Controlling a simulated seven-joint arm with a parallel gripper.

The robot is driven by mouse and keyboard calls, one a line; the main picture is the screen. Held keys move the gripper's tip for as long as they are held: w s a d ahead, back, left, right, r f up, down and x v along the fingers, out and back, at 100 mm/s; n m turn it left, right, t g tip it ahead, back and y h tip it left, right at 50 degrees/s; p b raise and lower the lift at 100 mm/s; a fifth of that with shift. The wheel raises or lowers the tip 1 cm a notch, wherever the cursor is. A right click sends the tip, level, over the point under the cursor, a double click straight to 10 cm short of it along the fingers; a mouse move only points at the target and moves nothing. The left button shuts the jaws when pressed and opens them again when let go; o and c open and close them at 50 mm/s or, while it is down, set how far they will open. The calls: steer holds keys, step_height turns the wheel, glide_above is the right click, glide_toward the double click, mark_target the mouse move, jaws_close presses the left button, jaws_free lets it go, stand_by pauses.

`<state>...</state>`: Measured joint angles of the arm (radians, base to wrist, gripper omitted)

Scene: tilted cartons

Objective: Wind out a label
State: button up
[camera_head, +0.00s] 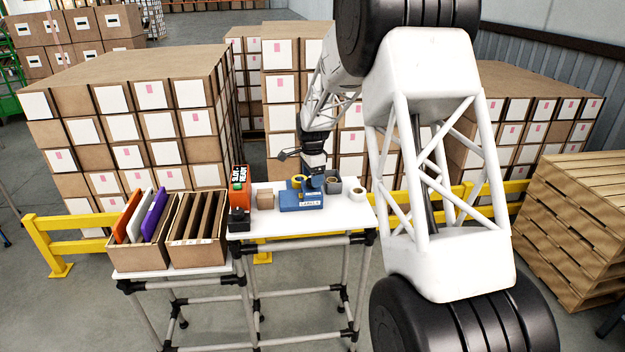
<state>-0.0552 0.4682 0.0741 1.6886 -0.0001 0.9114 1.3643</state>
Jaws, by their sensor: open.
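A blue label dispenser (300,201) with lettering on its front stands on the white table. A yellow ring-shaped part (298,181) shows at its top left. My gripper (313,184) points down at the top right of the dispenser, its jaws open. The fingers are dark and small here, and I cannot tell whether they touch the dispenser. No loose label can be made out. A white roll (357,194) lies to the right of the dispenser, near the table's right edge.
An orange device (239,187), a black block (239,220) and a small brown carton (265,199) stand left on the table (330,217). A grey container (333,185) stands behind right. Two open cartons, one holding coloured panels (155,214), occupy the lower left table. Yellow rails (48,240) run behind.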

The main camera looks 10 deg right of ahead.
steer(key=shift+f, duration=0.6)
steer(key=c, duration=0.9)
steer(key=shift+c, duration=0.2)
